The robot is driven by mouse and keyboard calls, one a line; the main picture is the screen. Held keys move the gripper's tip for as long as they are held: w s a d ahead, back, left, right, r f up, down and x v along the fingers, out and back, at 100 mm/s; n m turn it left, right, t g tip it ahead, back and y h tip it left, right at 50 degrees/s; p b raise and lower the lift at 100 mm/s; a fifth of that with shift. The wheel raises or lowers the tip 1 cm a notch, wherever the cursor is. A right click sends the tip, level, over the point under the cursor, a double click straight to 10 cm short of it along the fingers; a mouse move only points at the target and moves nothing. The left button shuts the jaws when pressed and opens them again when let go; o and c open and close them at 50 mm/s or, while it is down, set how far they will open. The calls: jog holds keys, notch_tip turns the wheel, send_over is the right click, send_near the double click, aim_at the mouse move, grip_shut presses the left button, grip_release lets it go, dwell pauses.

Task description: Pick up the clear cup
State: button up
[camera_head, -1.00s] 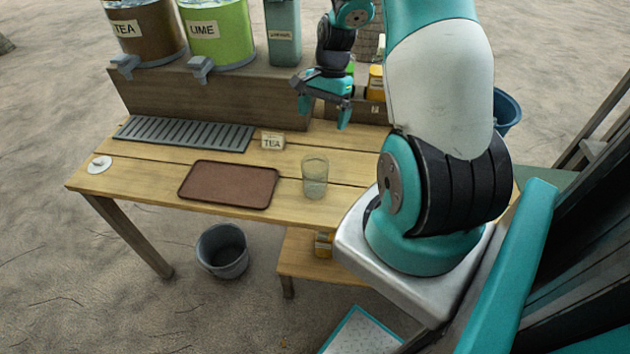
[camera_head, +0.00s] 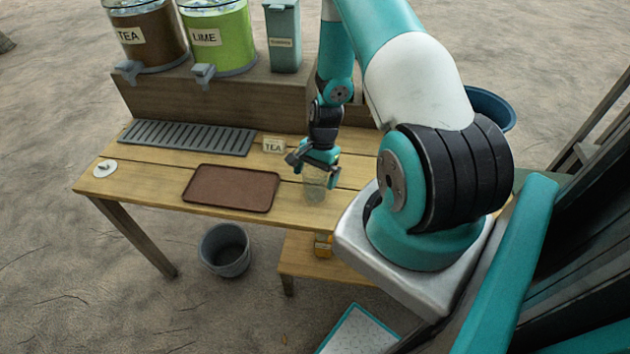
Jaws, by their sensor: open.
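The clear cup (camera_head: 315,190) stands upright on the wooden table, just right of the brown tray. My gripper (camera_head: 314,178) is open and points down at the cup's upper part, with its fingers about the rim. The gripper hides the top of the cup. I cannot tell whether the fingers touch it or how far down they reach.
The brown tray (camera_head: 231,188) lies left of the cup. A small TEA sign (camera_head: 273,145) stands behind it, next to a grey drip grate (camera_head: 188,137). TEA (camera_head: 146,36) and LIME (camera_head: 217,38) dispensers stand on the raised shelf. A grey bucket (camera_head: 224,250) is on the ground.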

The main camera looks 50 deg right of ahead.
jog(key=shift+a+f, duration=0.1)
jog(key=shift+f, duration=0.25)
jog(key=c, duration=1)
jog(key=shift+o, duration=0.2)
notch_tip(320, 180, up, 20)
jog(key=b, duration=0.2)
jog(key=w+a+f+n+g+h, duration=0.1)
jog(key=w+a+f+n, duration=0.1)
jog(key=a+f+n, duration=0.4)
jog(key=w+a+f+n+g+h, duration=0.1)
jog(key=w+a+f+n+h, duration=0.1)
jog(key=a+f+n, duration=0.5)
jog(key=w+a+n, duration=0.1)
jog(key=a+n, duration=0.1)
jog(key=n, duration=0.1)
jog(key=shift+a+f+g, duration=0.25)
jog(key=shift+a+g, duration=0.15)
